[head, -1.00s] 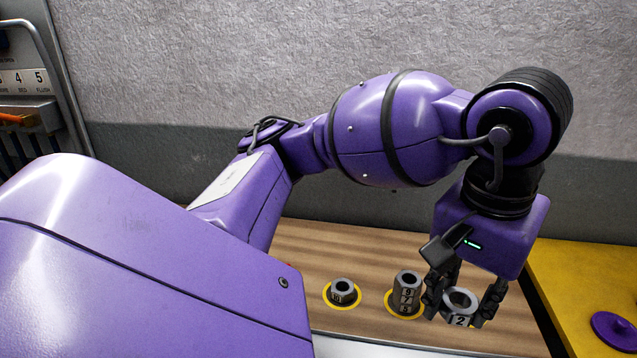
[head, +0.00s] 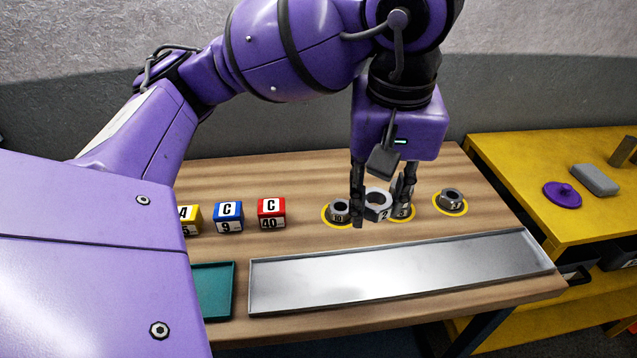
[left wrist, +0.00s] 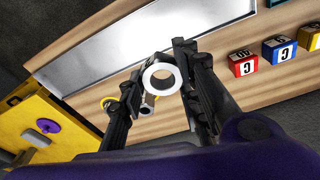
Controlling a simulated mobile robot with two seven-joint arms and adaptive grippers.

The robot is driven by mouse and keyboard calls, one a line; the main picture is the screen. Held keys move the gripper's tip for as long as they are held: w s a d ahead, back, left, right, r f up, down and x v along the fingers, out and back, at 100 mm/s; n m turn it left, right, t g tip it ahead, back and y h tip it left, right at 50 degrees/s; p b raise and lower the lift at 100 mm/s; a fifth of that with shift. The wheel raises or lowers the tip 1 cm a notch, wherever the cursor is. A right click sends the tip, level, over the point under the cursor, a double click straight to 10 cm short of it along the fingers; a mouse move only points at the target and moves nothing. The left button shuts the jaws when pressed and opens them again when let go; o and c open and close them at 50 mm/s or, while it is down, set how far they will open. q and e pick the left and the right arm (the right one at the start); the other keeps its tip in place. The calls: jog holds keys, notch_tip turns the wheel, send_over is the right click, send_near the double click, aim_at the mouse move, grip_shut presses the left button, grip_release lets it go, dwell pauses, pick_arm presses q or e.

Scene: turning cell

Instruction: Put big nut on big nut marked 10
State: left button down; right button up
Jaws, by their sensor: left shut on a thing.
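My left gripper (head: 381,205) is shut on a grey big nut (head: 377,206) with a 2 showing on its side. In the left wrist view the held nut (left wrist: 161,77) shows as a pale ring between the fingers (left wrist: 158,90). The big nut marked 10 (head: 339,212) stands on a yellow ring on the table, just left of the held nut and close to the left finger. The held nut appears raised and apart from it. Another nut or stack (head: 403,213) stands behind the right finger, partly hidden, its mark unclear.
A further nut (head: 453,201) stands on a yellow ring to the right. A metal tray (head: 400,275) and a green tray (head: 213,290) lie in front. Yellow, blue (head: 228,217) and red (head: 271,213) blocks stand left. A yellow table (head: 540,225) is at right.

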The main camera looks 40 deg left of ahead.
pick_arm(q)
jog(key=shift+a, duration=0.3)
jog(key=w+a+f, duration=0.4)
jog(key=w+a, duration=0.1)
jog(key=a, duration=0.2)
send_over(342, 206)
jog(key=s+d, duration=0.1)
jog(key=shift+n, duration=0.3)
jog(key=f, duration=0.4)
jog(key=shift+s+d+f, duration=0.1)
jog(key=shift+d, duration=0.1)
jog(key=shift+w+a+f, duration=0.3)
jog(key=shift+a+f, duration=0.15)
jog(key=shift+f, duration=0.25)
jog(key=shift+w+a+f+p, duration=0.1)
jog(key=shift+f+p, duration=0.05)
jog(key=shift+f, duration=0.7)
jog(key=shift+w+a+f+p, duration=0.1)
jog(key=shift+f+p, duration=0.05)
jog(key=shift+f, duration=0.7)
jog(key=shift+f, duration=0.15)
jog(key=c, duration=1.7)
grip_release()
jog(key=shift+s+f, duration=0.1)
jog(key=shift+c, duration=0.2)
jog(key=o, duration=0.5)
jog(key=shift+c, duration=0.2)
